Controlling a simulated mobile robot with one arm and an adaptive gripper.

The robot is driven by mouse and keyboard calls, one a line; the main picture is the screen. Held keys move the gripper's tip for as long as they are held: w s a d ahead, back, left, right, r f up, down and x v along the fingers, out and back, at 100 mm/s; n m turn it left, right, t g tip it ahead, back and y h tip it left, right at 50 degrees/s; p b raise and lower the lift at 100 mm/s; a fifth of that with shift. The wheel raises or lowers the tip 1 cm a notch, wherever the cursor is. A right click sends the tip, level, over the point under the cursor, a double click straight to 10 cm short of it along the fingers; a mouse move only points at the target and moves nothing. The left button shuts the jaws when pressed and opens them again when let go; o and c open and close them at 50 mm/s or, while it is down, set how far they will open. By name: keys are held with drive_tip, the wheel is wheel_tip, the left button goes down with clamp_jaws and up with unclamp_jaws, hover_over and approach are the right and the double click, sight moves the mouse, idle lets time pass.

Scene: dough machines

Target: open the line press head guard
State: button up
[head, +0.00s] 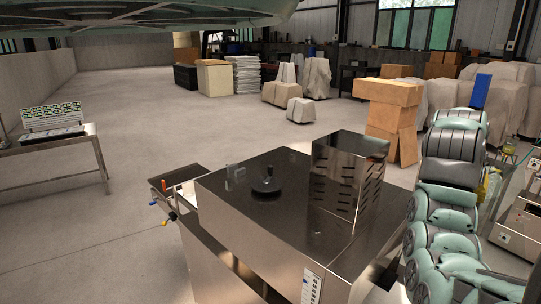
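A large stainless steel machine (235,190) with a dark, shiny top stands in the centre foreground. Its top carries a round black disc with an upright knob (267,188) and a tall box with slotted vents (345,180). A lower dark plate (178,183) joins its left side, with small coloured lever knobs (165,186) by it. A labelled panel (311,287) is on its front. I cannot tell for sure which part is the line press head guard. My arm's links rise at the right, beside the machine. My gripper is not in view.
A table (60,148) with a panel-like device (52,120) stands at the left. Stacked brown boxes (390,110) and covered bulky items (505,95) stand behind at the right. Another steel machine (520,225) is at the right edge. The floor (140,120) at left is clear.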

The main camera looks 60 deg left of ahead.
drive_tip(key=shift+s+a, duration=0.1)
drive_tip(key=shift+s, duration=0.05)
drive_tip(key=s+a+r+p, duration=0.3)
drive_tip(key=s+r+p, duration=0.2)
drive_tip(key=p, duration=0.4)
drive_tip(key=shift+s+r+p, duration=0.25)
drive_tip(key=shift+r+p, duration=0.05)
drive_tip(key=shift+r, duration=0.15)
idle(0.4)
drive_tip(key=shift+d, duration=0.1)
idle(0.8)
